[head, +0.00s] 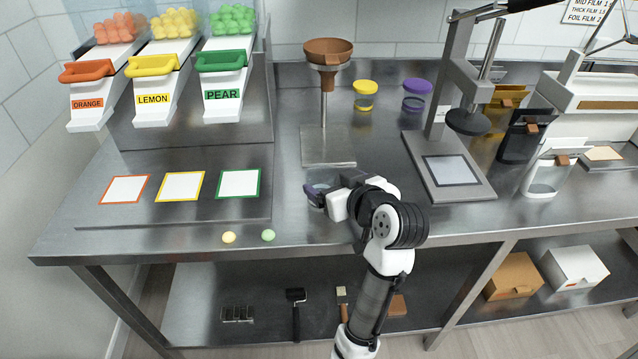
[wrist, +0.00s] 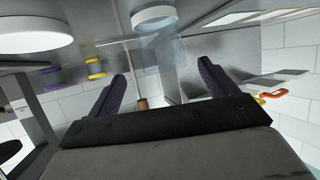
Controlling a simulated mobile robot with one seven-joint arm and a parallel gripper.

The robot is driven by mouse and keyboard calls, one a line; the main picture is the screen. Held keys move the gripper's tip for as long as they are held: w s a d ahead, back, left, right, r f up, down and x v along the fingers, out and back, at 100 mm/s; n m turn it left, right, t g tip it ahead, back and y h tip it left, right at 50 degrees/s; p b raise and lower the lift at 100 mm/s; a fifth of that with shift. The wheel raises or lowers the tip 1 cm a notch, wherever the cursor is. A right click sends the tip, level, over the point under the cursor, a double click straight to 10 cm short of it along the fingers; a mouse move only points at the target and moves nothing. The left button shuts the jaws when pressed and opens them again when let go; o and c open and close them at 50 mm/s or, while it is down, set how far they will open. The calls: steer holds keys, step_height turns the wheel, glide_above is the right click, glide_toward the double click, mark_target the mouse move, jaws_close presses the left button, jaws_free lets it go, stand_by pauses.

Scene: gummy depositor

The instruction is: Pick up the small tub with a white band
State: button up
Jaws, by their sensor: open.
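A small pale, clear-sided round tub (head: 320,187) stands on the counter at my gripper in the head view, partly covered by the fingers. In the wrist view, which is upside down, a small round tub with a white band (wrist: 154,22) shows near the top edge. My gripper (head: 328,185) is low over the counter. In the wrist view its two dark fingers (wrist: 163,72) are spread with nothing between them. The tub appears ahead of the fingertips and apart from them in that view. Contact cannot be told in the head view.
A larger white round thing (wrist: 30,30) is beside the tub in the wrist view. Yellow-lidded (head: 365,95) and purple-lidded (head: 416,95) tubs stand behind. A funnel stand (head: 327,145) is behind the gripper, a press (head: 450,165) to the right. Gummies (head: 229,237) lie at the front left.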

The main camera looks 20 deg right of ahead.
mark_target(315, 172)
steer(key=p+x, duration=0.1)
steer(key=x, duration=0.2)
steer(key=p+x, duration=0.1)
steer(key=x, duration=0.2)
steer(key=shift+w+a, duration=0.25)
steer(key=shift+w, duration=0.15)
steer(key=shift+w+f, duration=0.2)
steer(key=shift+c, duration=0.5)
steer(key=c, duration=1)
